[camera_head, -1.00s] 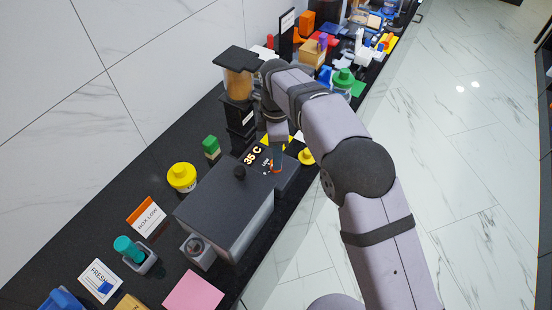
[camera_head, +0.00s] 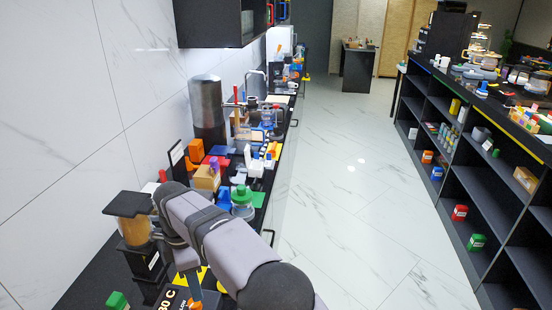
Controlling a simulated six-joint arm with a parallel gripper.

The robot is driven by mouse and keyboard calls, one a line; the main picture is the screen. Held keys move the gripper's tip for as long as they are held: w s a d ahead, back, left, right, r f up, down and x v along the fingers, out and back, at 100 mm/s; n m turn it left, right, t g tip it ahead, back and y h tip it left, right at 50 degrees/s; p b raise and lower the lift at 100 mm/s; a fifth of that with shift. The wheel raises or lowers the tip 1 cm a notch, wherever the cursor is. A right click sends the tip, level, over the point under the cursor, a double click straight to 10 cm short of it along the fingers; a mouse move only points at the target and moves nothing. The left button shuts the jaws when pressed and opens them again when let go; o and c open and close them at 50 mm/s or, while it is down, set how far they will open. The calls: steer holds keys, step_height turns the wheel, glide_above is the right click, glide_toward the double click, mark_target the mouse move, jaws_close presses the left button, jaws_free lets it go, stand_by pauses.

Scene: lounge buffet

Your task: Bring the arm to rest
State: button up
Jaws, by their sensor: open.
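My arm (camera_head: 235,248) reaches in from the bottom of the head view and bends over the black counter at the lower left. My gripper (camera_head: 194,290) hangs down from the wrist near the bottom edge, beside the sign reading "30 C" (camera_head: 168,300). Its fingertips are small and partly cut off by the frame edge. I see nothing held between them.
A dispenser with a black lid (camera_head: 130,205) stands close left of my wrist. A green-lidded jar (camera_head: 243,200), a cardboard box (camera_head: 207,178) and a metal urn (camera_head: 207,108) stand farther along the counter. Open floor (camera_head: 350,190) lies right, before black shelves (camera_head: 480,170).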

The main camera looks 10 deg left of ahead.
steer(key=w+d+m, duration=0.2)
steer(key=d+m, duration=1.1)
steer(key=d, duration=1.3)
steer(key=s+d+f+m, duration=0.4)
steer(key=s+d+m, duration=0.7)
steer(key=s+d, duration=0.4)
steer(key=shift+d+f+m, duration=0.2)
steer(key=shift+d+m, duration=0.2)
steer(key=shift+d, duration=0.35)
steer(key=shift+c, duration=0.5)
